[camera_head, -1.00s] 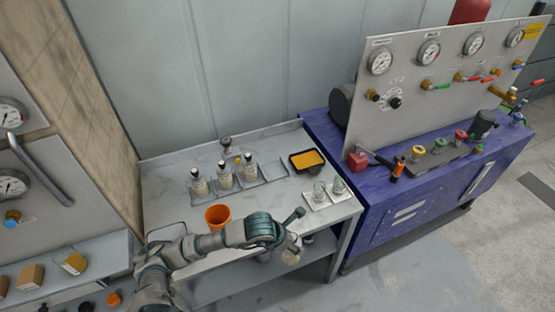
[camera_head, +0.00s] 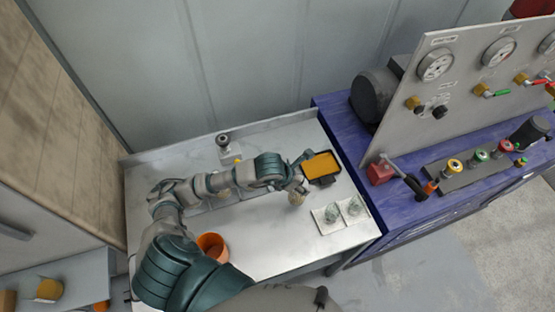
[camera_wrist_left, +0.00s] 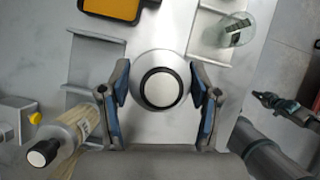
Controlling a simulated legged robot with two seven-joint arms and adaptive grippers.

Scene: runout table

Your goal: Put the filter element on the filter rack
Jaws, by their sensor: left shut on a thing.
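My left gripper (camera_head: 298,188) is shut on the filter element (camera_head: 296,199), a small tan piece held above the table. In the left wrist view the element shows end-on as a pale disc with a black ring (camera_wrist_left: 160,88), between the fingers (camera_wrist_left: 160,100). The grey filter rack (camera_wrist_left: 95,60) lies left of it in that view, with a bare section showing. Another tan pleated element with a black-and-white top (camera_wrist_left: 75,132) stands at the lower left there. My left arm hides most of the rack in the head view.
A black tray with an orange surface (camera_head: 322,166) lies just beyond the gripper. Two glass jars (camera_head: 332,213) stand on white pads at the right. An orange cup (camera_head: 212,246) stands near the front. The blue bench (camera_head: 350,150) adjoins the table.

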